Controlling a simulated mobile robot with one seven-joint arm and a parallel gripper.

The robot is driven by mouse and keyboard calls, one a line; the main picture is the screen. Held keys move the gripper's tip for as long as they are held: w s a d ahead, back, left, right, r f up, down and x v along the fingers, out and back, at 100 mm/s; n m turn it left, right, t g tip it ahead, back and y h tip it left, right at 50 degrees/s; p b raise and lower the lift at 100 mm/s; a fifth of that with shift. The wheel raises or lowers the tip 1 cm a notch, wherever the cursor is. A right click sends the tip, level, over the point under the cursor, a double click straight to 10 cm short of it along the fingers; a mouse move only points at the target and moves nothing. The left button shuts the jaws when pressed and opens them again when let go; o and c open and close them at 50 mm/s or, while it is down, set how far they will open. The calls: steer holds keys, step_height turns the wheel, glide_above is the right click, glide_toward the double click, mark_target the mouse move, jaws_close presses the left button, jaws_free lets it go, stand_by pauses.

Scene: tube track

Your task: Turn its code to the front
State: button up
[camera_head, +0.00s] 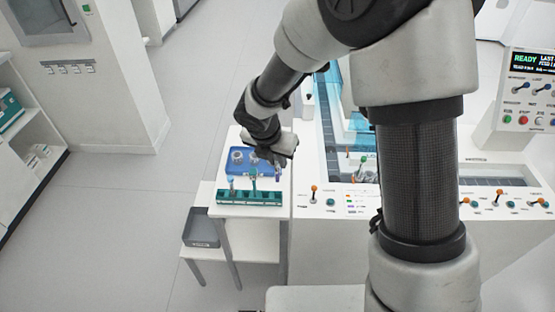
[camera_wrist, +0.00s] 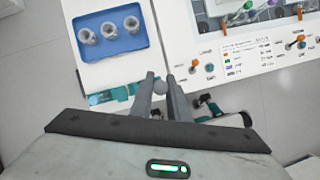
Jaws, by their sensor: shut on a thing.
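A blue tray (camera_head: 238,168) with grey round holders lies behind the rack; the wrist view shows it too (camera_wrist: 81,37). The white machine with coloured knobs (camera_head: 313,207) stands close on the right. A grey bin (camera_head: 201,230) sits on a lower shelf at left.

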mark_target(278, 180)
steer(key=shift+f, duration=0.2)
steer(key=shift+f+b, duration=3.75)
steer(key=shift+f, duration=0.8)
steer(key=shift+r+n+y+p, duration=0.15)
steer(key=shift+n+y+p, duration=0.25)
steer(key=shift+n+p, duration=0.6)
steer(key=shift+n+y+p, duration=1)
steer(key=shift+n+p, duration=0.2)
steer(key=shift+n, duration=1.5)
steer(key=shift+f, duration=0.25)
